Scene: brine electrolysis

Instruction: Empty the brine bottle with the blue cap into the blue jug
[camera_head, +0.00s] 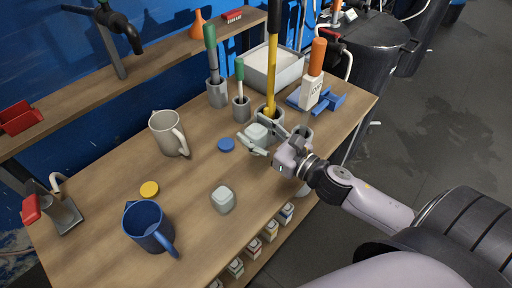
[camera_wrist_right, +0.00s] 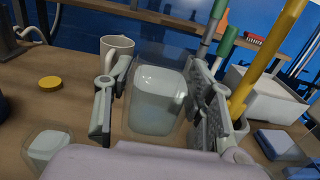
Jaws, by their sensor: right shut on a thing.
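A clear, uncapped bottle (camera_head: 257,132) with pale contents stands between the fingers of my right gripper (camera_head: 260,136), which is shut on it. The bottle (camera_wrist_right: 157,102) fills the middle of the right wrist view, a finger on each side. The blue cap (camera_head: 226,145) lies loose on the bench just left of it. The blue jug (camera_head: 149,228) stands upright near the front left of the bench, open at the top, handle toward the lower right. Its inside bottom is hidden. A second uncapped bottle (camera_head: 223,199) stands between jug and gripper. My left gripper is not in view.
A beige jug (camera_head: 166,135) and a yellow cap (camera_head: 149,189) are on the bench's left half. Grey holders with upright tools (camera_head: 217,94), a white tray (camera_head: 275,68) and a blue rack (camera_head: 325,101) stand behind. Bare wood lies between the second bottle and the jug.

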